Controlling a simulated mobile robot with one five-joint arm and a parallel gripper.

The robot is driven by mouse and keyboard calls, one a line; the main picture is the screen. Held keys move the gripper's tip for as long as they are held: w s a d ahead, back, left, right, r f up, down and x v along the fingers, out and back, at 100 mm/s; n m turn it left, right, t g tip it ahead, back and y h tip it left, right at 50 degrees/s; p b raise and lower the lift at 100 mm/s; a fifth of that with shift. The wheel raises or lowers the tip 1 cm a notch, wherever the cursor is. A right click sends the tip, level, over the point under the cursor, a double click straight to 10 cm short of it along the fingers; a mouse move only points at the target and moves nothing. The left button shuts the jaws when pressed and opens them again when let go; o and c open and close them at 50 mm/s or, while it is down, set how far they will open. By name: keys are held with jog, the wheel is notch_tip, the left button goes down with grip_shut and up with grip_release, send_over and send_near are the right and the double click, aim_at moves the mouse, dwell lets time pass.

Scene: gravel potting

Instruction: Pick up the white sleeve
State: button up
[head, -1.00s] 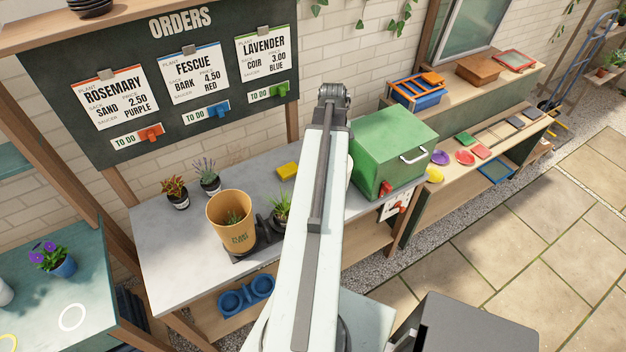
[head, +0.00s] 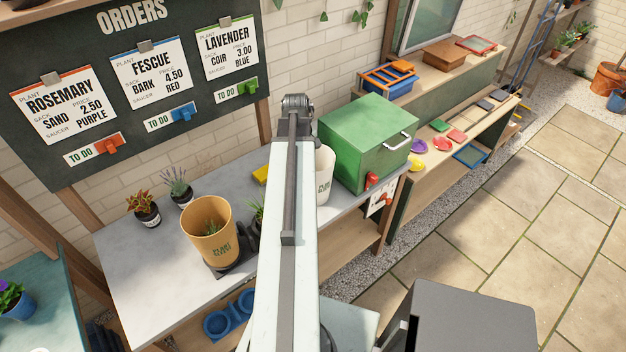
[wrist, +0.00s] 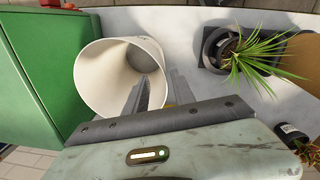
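The white sleeve (head: 324,176) stands on the grey bench beside the green box, partly hidden behind my arm in the head view. In the wrist view the sleeve (wrist: 92,72) is large, its round opening facing me. My gripper (wrist: 158,74) is open, its two fingers apart. The left finger overlaps the sleeve's opening and the right finger lies just outside its right rim, so the near wall appears between them. I cannot tell whether they touch it. In the head view my gripper is hidden behind the arm.
The green box (head: 362,138) stands close to the sleeve, also in the wrist view (wrist: 38,75). A grassy potted plant (wrist: 240,52) and a tan sleeve (head: 209,230) are on the other side. A yellow object (head: 261,173) lies behind my arm. The bench's left front (head: 150,285) is clear.

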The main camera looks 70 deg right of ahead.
jog(key=f+b, duration=0.4)
jog(key=f, duration=0.1)
jog(key=shift+w+a+f+b, duration=0.1)
jog(key=shift+w+f+b, duration=0.05)
jog(key=shift+w+b, duration=0.25)
jog(key=shift+s, duration=0.1)
jog(key=shift+r, duration=0.2)
grip_shut()
dwell(0.6)
